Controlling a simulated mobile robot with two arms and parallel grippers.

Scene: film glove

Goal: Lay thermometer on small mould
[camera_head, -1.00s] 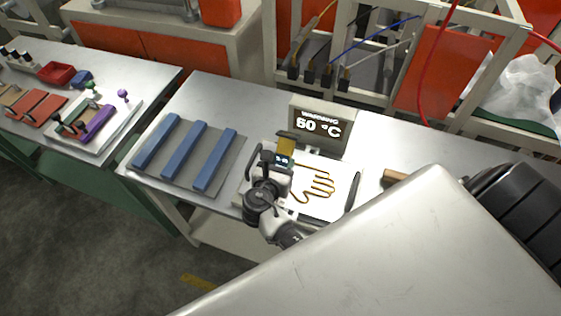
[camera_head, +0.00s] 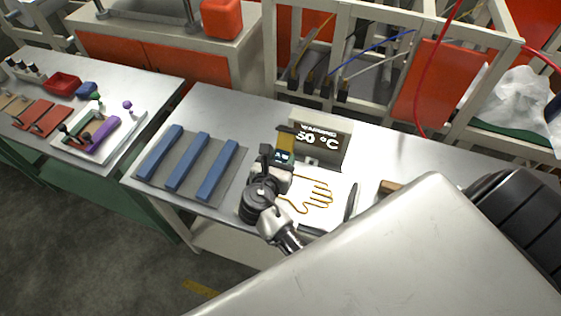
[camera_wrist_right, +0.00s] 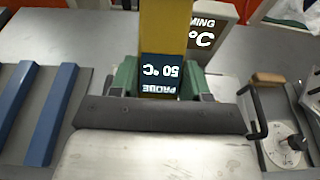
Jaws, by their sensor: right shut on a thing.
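My right gripper (camera_head: 277,160) is shut on a yellow thermometer (camera_head: 286,140) with a dark display. In the right wrist view the thermometer (camera_wrist_right: 165,25) stands between the greenish fingers (camera_wrist_right: 162,80), and its display reads PROBE 50 °C. A pale plate with an orange hand outline (camera_head: 318,197) lies to the right of the gripper, partly hidden by my arm; it appears to be the small mould. The thermometer is above the plate's back left part; I cannot tell whether it touches. My left gripper is not in view.
A warming sign (camera_head: 330,145) stands behind the plate, its number partly covered. A black handle (camera_head: 351,202) is at the plate's right side. Blue bars (camera_head: 187,163) lie on a grey plate to the left. Another table (camera_head: 45,75) with small parts stands farther left.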

